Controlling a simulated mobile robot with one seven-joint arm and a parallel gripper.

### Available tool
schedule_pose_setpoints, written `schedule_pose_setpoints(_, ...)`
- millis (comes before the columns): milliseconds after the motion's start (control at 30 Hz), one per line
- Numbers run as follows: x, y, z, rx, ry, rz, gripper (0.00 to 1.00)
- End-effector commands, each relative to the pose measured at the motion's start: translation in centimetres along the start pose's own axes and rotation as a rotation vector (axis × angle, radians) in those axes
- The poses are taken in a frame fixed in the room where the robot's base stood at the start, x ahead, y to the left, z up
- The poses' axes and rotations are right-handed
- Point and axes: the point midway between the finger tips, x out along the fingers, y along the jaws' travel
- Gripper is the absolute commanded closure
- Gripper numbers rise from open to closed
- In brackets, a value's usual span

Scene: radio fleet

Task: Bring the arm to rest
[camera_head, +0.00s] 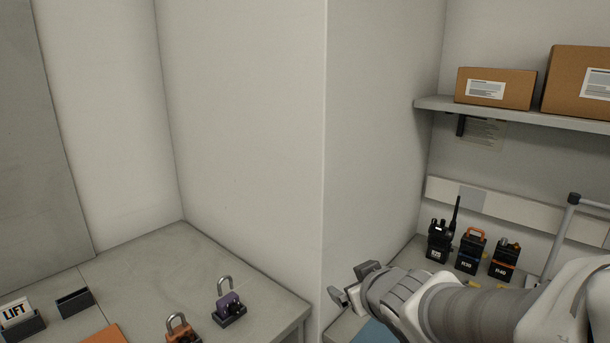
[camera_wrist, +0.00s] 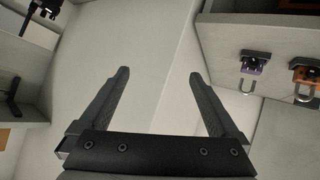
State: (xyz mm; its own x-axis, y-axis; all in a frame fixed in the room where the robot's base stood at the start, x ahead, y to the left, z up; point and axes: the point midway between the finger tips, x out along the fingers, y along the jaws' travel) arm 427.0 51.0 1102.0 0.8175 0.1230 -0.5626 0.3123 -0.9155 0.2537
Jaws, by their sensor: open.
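My arm (camera_head: 456,310) reaches in from the lower right of the head view. My gripper (camera_head: 352,283) is at its end, in front of the wall corner, left of the radios. In the wrist view my gripper (camera_wrist: 160,85) shows two dark fingers spread apart with nothing between them. Behind them is pale wall. The wrist picture appears turned over, with the padlocks hanging downward at the right.
A purple padlock (camera_head: 229,307) and an orange padlock (camera_head: 180,330) stand on the left counter (camera_head: 150,262). Radios, one with an antenna (camera_head: 438,243), stand on the right counter under a shelf (camera_head: 520,112) with cardboard boxes (camera_head: 494,88). A wall corner (camera_head: 323,180) juts between the counters.

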Motion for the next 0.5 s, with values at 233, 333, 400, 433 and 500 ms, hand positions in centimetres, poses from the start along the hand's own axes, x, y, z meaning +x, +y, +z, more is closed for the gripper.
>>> schedule_pose_setpoints(233, -8.3, 4.6, 1.7, 0.177, -0.218, 0.165, 0.03)
schedule_pose_setpoints(333, -11.7, 4.5, 2.9, 0.258, -0.306, 0.163, 0.03)
schedule_pose_setpoints(400, -13.8, 3.8, 3.7, 0.309, -0.362, 0.142, 0.03)
schedule_pose_setpoints(433, -14.6, 3.5, 4.0, 0.328, -0.382, 0.13, 0.03)
schedule_pose_setpoints(500, -16.3, 2.6, 4.6, 0.364, -0.423, 0.098, 0.03)
